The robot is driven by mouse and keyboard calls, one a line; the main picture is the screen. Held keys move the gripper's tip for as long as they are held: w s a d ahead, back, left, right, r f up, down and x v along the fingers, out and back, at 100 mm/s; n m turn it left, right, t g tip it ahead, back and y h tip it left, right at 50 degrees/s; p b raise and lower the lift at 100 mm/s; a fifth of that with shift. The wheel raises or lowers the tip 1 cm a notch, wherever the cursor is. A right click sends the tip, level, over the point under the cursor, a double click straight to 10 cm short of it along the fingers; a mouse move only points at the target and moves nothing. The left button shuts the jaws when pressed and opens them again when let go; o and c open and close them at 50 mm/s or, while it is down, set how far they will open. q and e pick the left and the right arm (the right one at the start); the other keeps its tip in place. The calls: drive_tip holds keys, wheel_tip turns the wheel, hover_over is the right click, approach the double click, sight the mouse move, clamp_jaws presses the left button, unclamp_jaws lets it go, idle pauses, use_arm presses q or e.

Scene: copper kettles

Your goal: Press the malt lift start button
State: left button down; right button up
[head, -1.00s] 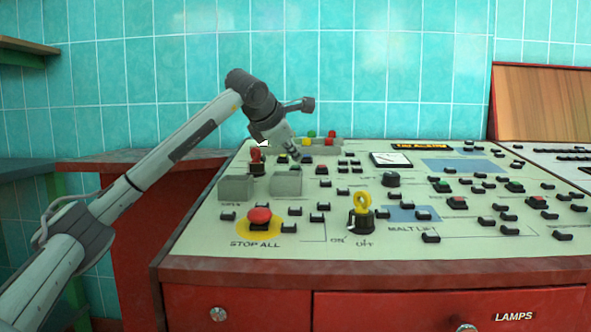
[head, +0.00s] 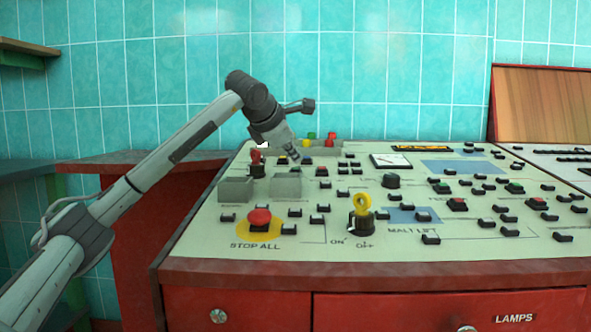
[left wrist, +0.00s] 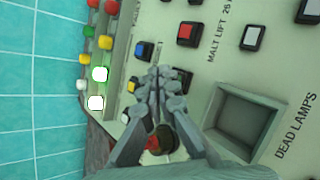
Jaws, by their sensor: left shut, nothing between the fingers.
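The control desk (head: 330,240) has a pale top with many small buttons. My left gripper (head: 297,156) is shut and empty over the desk's far left part. In the left wrist view its closed fingertips (left wrist: 160,75) are near a blue button (left wrist: 145,50). A MALT LIFT label (left wrist: 215,38) lies beside a red button (left wrist: 188,34) and a white button (left wrist: 252,38). Another MALT LIFT label (head: 411,230) is near the desk's front. I cannot tell which button is the start one, nor whether the fingertips touch anything. My right gripper is not in view.
Two grey raised frames (head: 286,186) lie close to my gripper. Coloured lamps (left wrist: 100,74) line the back edge. A tiled wall (head: 400,80) stands behind.

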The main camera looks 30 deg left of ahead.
use_arm(q)
drive_tip(key=shift+f, duration=0.1)
drive_tip(key=shift+f, duration=0.3)
drive_tip(key=shift+w+a+f, duration=0.1)
drive_tip(key=shift+f, duration=0.3)
idle(0.9)
drive_tip(key=shift+r, duration=0.15)
drive_tip(key=shift+r+p, duration=0.45)
drive_tip(key=shift+r, duration=0.15)
drive_tip(key=r+p, duration=0.2)
drive_tip(key=r, duration=0.1)
drive_tip(key=s+r+p, duration=0.1)
drive_tip(key=r+p, duration=0.1)
drive_tip(key=shift+d, duration=0.35)
